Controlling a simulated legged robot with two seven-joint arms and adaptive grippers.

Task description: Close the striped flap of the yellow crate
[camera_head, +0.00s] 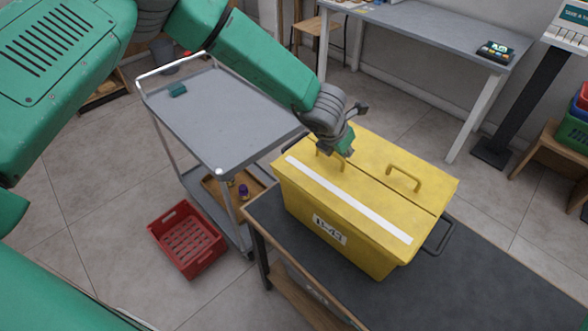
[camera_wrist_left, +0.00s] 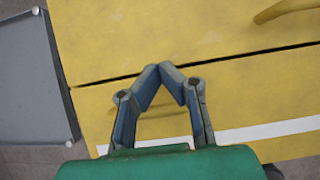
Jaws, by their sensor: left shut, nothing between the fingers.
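The yellow crate (camera_head: 300,205) stands on the dark-topped counter in the head view. Its flap with a white stripe (camera_head: 350,200) lies about flat across the near side of the top; the stripe also shows in the wrist view (camera_wrist_left: 255,133). A plain yellow flap (camera_head: 425,183) covers the far side, with a thin dark seam between the two. My left gripper (camera_head: 346,148) is over the crate top near its left end. In the wrist view its fingertips (camera_wrist_left: 172,70) meet near the seam, with nothing between them. Whether they touch the lid is unclear. My right gripper is not visible.
A grey trolley (camera_head: 225,115) stands left of the counter (camera_head: 470,280), with a small teal item (camera_head: 177,90) on top. A red basket (camera_head: 187,238) sits on the floor. A grey desk (camera_head: 440,35) is behind. The counter is clear right of the crate.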

